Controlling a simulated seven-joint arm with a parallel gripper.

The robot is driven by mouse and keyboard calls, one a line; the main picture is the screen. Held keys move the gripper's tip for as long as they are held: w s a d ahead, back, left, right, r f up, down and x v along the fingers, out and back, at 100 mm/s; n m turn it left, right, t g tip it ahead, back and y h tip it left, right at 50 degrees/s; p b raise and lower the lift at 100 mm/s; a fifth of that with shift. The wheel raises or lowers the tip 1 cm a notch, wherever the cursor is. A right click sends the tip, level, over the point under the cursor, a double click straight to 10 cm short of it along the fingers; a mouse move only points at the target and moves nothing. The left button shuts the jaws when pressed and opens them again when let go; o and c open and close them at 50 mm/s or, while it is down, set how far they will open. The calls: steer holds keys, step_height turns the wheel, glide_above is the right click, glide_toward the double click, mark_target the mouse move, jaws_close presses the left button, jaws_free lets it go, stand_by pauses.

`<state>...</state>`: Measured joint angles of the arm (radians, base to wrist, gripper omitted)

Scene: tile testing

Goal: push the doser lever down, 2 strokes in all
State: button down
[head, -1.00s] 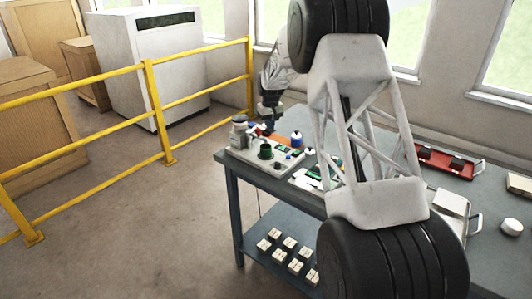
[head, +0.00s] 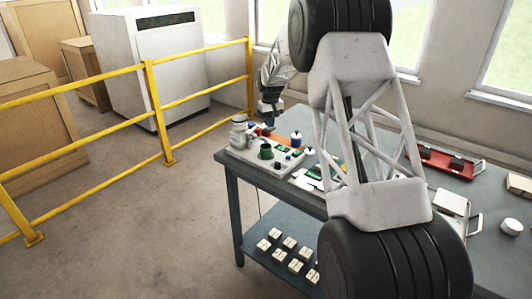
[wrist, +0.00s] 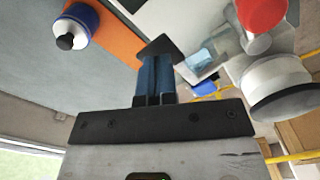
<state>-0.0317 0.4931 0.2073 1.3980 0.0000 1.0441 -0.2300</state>
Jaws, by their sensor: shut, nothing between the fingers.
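My gripper (wrist: 158,55) shows in the wrist view with its blue fingers together and dark tips, holding nothing. In the head view my gripper (head: 269,124) hangs low over the back left part of the table, just right of the grey jar-shaped doser (head: 239,132). In the wrist view a round grey body with a dark band (wrist: 277,88) is to the right of the fingers. A red knob (wrist: 262,12) on a grey stem is at the upper right, apart from the fingertips. It may be the lever; I cannot tell its position.
A red tray (head: 447,162) is farther right. Yellow railing (head: 155,105) stands left of the table.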

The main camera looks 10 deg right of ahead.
steer(key=shift+r, duration=0.8)
steer(key=shift+r, duration=2.45)
steer(key=shift+r, duration=0.1)
